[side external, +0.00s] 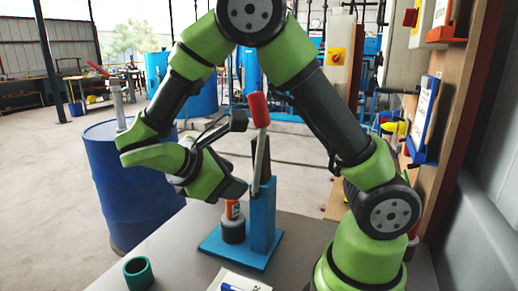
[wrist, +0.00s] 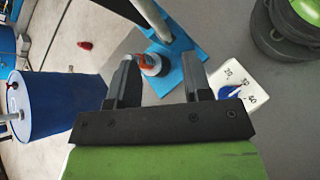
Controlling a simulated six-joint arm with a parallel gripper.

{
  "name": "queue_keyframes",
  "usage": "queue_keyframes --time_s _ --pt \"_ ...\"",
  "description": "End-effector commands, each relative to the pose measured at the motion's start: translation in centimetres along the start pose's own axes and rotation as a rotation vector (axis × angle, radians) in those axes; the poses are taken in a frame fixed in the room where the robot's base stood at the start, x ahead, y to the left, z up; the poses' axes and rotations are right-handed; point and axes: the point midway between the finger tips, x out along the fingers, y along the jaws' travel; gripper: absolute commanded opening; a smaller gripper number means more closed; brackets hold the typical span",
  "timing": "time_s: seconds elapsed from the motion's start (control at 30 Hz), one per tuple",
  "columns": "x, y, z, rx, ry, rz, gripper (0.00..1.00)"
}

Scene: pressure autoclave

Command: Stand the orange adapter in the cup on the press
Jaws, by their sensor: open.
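The orange adapter (side external: 232,209), with a pale band, stands upright in the dark grey cup (side external: 233,231) on the blue base of the press (side external: 262,222). Its lower part is hidden in the cup. In the wrist view the adapter (wrist: 148,59) shows between my fingertips, nearer the left one, with the cup (wrist: 153,70) around it. My gripper (side external: 238,192) is open and empty, at about the adapter's top. I cannot tell whether a finger touches it.
The press's lever with a red grip (side external: 258,109) rises close beside my gripper. A blue drum (side external: 130,195) stands beyond the table.

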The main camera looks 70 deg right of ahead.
Motion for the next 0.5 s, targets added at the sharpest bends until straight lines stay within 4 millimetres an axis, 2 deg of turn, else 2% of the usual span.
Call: queue_keyframes --time_s 0.03,0.1,0.27,0.5 --pt "-0.3 -0.5 1.4 0.087 0.089 -0.060 0.45" --pt "-0.7 -1.4 2.7 0.196 0.203 -0.142 0.45" --pt "-1.9 -3.4 5.0 0.446 0.453 -0.317 0.45" --pt "-4.9 -6.3 7.9 0.899 0.897 -0.613 0.45"
